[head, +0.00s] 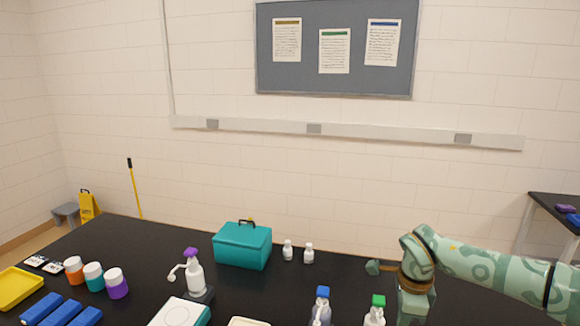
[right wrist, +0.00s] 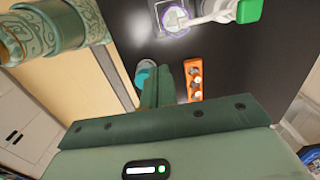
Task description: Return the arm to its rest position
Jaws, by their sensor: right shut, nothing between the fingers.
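My right arm (head: 490,268) reaches in from the right of the head view, patterned pale green, over the black table (head: 270,292). Its forearm bends down at the wrist, and my right gripper (right wrist: 168,78) shows in the right wrist view with its two green fingers together and nothing between them. In the head view its fingertips are out of sight. My left arm and gripper are not in view.
Bottles with a green cap (head: 376,312) and a blue cap (head: 322,308) stand left of my right wrist. A teal case (head: 243,246) and purple-topped bottle (head: 194,276) stand farther left. Below my right gripper are an orange holed rack (right wrist: 194,80) and a teal-topped container (right wrist: 142,76).

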